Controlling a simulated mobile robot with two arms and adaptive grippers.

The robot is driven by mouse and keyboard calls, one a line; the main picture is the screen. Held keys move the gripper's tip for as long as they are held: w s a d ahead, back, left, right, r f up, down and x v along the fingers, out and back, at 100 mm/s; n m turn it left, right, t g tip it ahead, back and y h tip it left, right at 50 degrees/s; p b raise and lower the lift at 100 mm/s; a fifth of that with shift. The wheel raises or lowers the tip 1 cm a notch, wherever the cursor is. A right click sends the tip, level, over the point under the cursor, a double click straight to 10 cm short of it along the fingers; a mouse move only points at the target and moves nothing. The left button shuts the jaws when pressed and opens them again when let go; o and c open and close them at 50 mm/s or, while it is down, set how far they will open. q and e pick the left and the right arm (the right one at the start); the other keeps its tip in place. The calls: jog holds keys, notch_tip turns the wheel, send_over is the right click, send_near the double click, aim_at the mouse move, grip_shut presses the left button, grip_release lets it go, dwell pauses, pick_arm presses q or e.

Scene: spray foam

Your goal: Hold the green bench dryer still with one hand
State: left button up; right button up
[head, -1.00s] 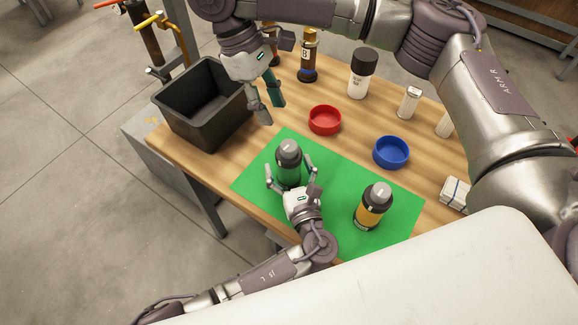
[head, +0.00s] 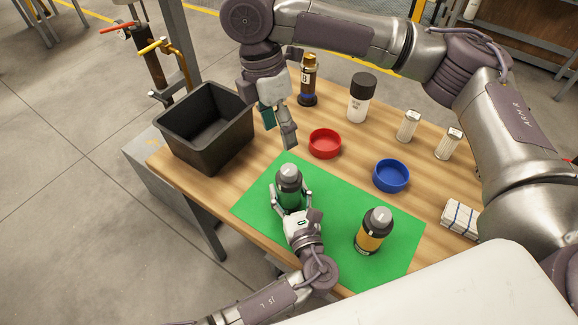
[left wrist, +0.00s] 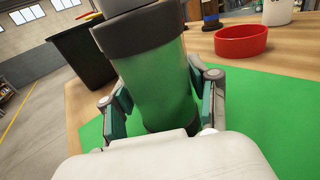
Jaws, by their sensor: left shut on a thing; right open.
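The green bench dryer (head: 289,187), a green cylinder with a dark collar and grey cap, stands upright on the green mat (head: 334,181). My left gripper (head: 290,207) is shut on it, a finger on each side. In the left wrist view the dryer (left wrist: 158,85) fills the middle between the teal-padded fingers of my left gripper (left wrist: 162,112); its top is cut off. My right gripper (head: 280,130) is open and empty above the table, left of the red bowl and right of the black bin.
A yellow-banded bottle (head: 374,232) stands on the mat. The red bowl (head: 325,144) and blue bowl (head: 391,176) sit behind it. A black bin (head: 205,128) stands left. A brown bottle (head: 308,82), white bottle (head: 361,98), shakers (head: 408,126) and folded cloth (head: 461,219) line the back and right.

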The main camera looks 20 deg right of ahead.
aim_at(289, 169)
jog(key=f+n, duration=0.3)
jog(key=n, duration=0.1)
jog(key=s+d+f+n+t+y, duration=0.1)
jog(key=f+n, duration=0.6)
jog(key=n, duration=0.1)
jog(key=shift+s+d+f, duration=0.25)
jog(key=shift+s, duration=0.05)
jog(key=c, duration=1.2)
